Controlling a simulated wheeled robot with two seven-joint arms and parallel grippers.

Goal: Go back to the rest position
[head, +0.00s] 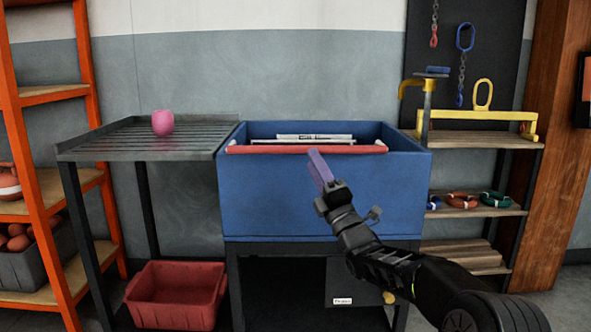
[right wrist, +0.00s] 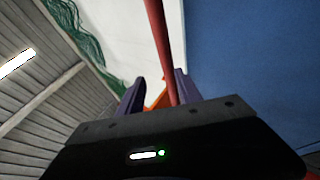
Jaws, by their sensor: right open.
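My right gripper (head: 319,168) has purple fingers and is in front of the blue basin (head: 270,195), just below its front rim in the head view. My left gripper is in neither view.
A slatted metal rack (head: 100,150) with a pink object (head: 163,122) adjoins the basin's left side. A red crate (head: 175,295) stands below it. An orange shelf (head: 35,175) is far left. A shelf with a yellow frame (head: 490,128) stands right of the basin.

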